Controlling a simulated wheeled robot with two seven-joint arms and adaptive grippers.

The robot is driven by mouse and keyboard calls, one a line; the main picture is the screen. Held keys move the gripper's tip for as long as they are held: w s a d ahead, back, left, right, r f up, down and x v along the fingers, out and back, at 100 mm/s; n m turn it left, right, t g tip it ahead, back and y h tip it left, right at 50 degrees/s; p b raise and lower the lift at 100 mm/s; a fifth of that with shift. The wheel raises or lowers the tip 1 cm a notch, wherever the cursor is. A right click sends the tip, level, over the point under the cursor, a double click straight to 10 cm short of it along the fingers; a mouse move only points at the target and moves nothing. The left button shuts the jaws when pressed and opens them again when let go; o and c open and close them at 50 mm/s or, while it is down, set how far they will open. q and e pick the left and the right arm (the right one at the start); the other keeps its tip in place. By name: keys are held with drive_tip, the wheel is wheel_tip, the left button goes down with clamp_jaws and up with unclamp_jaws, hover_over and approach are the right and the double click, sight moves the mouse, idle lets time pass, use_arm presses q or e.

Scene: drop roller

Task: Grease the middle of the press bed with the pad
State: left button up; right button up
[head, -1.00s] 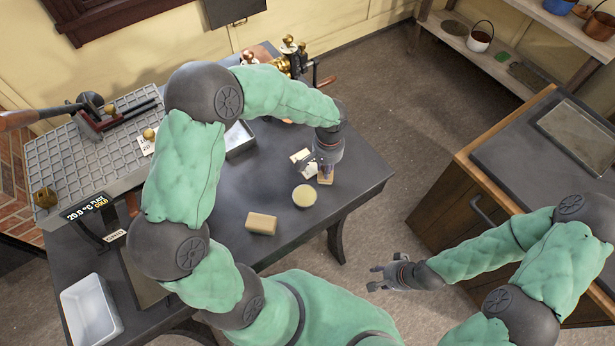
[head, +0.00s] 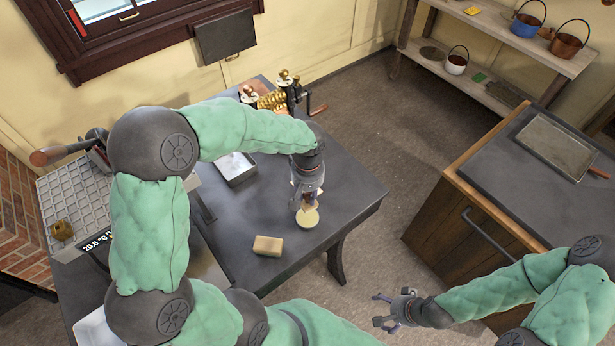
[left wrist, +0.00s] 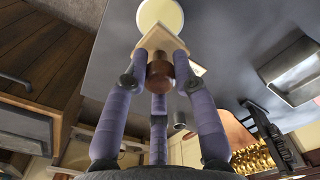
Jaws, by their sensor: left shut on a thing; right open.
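My left gripper (head: 307,198) is shut on the pad, seen in the left wrist view as a pale square pad (left wrist: 152,40) with a round brown knob (left wrist: 160,72) between the purple fingers. The pad's far edge overlaps a round pale-yellow dish (head: 308,218), also in the left wrist view (left wrist: 160,14); I cannot tell whether they touch. My right gripper (head: 392,309) is open and empty, out over the floor. I cannot surely tell which surface is the press bed; a grey gridded slab (head: 75,205) lies at the left, partly behind my left arm.
A tan block (head: 267,245) lies near the dish on the dark table (head: 345,195). A metal tray (head: 240,178) stands behind it, and a brass roller machine (head: 275,98) at the table's back. A wooden cabinet (head: 450,235) stands to the right across open floor.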

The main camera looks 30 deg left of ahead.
sight(307, 202)
use_arm(q)
drive_tip(key=shift+s+f+b, duration=0.2)
drive_tip(key=shift+f+b, duration=0.3)
drive_tip(key=shift+f, duration=0.15)
drive_tip(key=shift+w+f+b, duration=0.1)
drive_tip(key=shift+f+b, duration=1.55)
drive_tip(key=shift+f, duration=0.7)
drive_tip(key=shift+f+b, duration=0.5)
drive_tip(key=shift+f, duration=0.05)
drive_tip(key=shift+r+p, duration=2.55)
drive_tip(key=shift+r, duration=1.05)
drive_tip(key=w+d+f+m, duration=0.5)
drive_tip(key=w+d+m, duration=0.1)
drive_tip(key=m, duration=0.1)
drive_tip(key=shift+d+f+b, duration=0.2)
drive_tip(key=shift+f+b, duration=0.15)
drive_tip(key=shift+b, duration=0.1)
